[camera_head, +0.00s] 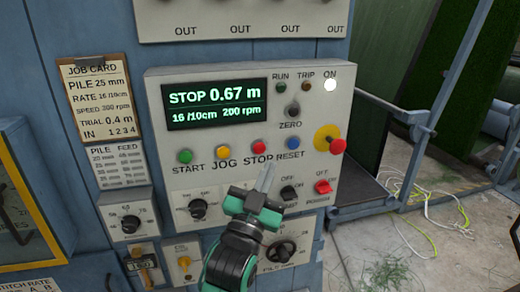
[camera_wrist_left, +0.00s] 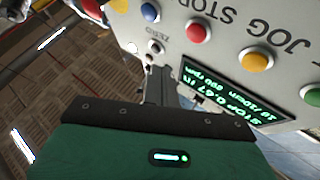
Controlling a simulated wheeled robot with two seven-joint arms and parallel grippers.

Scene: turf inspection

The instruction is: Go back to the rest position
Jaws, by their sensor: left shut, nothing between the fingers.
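My left gripper (camera_head: 265,178) is shut and empty. Its fingertips are in front of the grey control panel (camera_head: 158,120), just below the red STOP button (camera_head: 259,146). I cannot tell whether they touch the panel. In the left wrist view the panel appears upside down beyond my gripper, with the red button (camera_wrist_left: 197,31) and yellow button (camera_wrist_left: 254,59) clear of the fingers. The display (camera_head: 217,104) reads STOP 0.67 m, 16/10cm, 200 rpm. The ON lamp (camera_head: 330,85) glows white. My right gripper is not in view.
A job card (camera_head: 101,96) hangs left of the panel. A red and yellow stop knob (camera_head: 328,139), a red switch (camera_head: 323,187) and a dial (camera_head: 282,251) stick out near my arm. A metal platform with rails (camera_head: 400,115) stands right, with loose wires (camera_head: 440,197) on the floor.

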